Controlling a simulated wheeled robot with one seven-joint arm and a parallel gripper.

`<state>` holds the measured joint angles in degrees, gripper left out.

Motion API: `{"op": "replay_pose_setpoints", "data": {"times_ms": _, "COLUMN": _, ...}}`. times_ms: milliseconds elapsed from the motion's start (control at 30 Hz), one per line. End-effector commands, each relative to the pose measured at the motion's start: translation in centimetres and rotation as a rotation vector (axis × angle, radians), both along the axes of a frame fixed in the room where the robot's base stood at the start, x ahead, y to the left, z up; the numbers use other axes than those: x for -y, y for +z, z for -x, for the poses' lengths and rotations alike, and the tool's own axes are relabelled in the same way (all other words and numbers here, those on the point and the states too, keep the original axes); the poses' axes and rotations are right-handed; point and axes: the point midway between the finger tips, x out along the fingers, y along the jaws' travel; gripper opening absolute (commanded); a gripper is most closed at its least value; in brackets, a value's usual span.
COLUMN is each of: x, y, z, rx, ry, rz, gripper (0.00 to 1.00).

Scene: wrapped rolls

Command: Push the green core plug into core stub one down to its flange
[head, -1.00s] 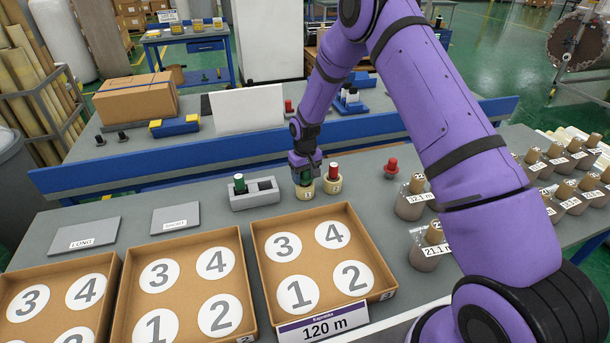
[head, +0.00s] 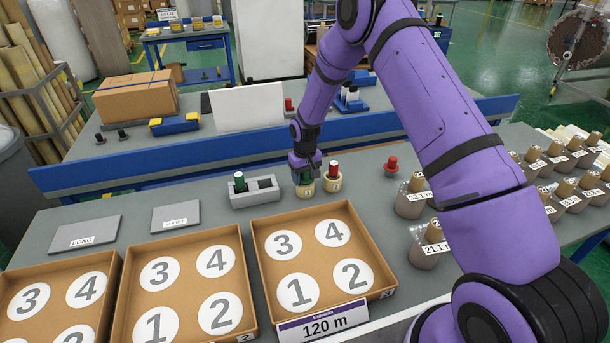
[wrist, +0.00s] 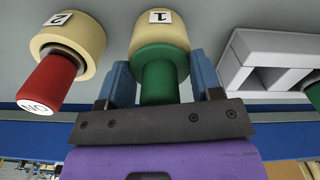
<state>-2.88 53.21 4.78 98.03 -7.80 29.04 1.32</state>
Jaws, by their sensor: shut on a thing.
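The green core plug (wrist: 163,84) stands upright with its narrow end between the blue fingers of my gripper (wrist: 165,82), which is shut on it. Its wider flange (wrist: 158,54) is at the mouth of core stub one (wrist: 160,28), a cream ring labelled 1. No clear gap shows between flange and stub, but I cannot tell if they touch all round. In the head view my gripper (head: 305,172) is right above core stub one (head: 305,190) and hides most of the plug.
Core stub two (head: 333,184), holding a red plug (head: 333,168), stands close on the right. A grey block (head: 255,198) with another green plug (head: 239,181) is on the left. A loose red plug (head: 391,165) stands farther right. A cardboard tray (head: 318,295) lies in front.

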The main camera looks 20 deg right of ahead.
Motion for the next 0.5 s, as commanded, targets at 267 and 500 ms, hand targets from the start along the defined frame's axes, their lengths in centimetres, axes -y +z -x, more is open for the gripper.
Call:
{"op": "replay_pose_setpoints", "data": {"times_ms": 267, "x": 0.0, "y": -0.28, "z": 0.0, "rx": 0.0, "ry": 0.0, "rz": 0.0, "gripper": 0.73}}
{"op": "replay_pose_setpoints", "data": {"times_ms": 500, "x": 0.0, "y": -0.27, "z": 0.01, "rx": 0.0, "ry": 0.0, "rz": 0.0, "gripper": 0.89}}
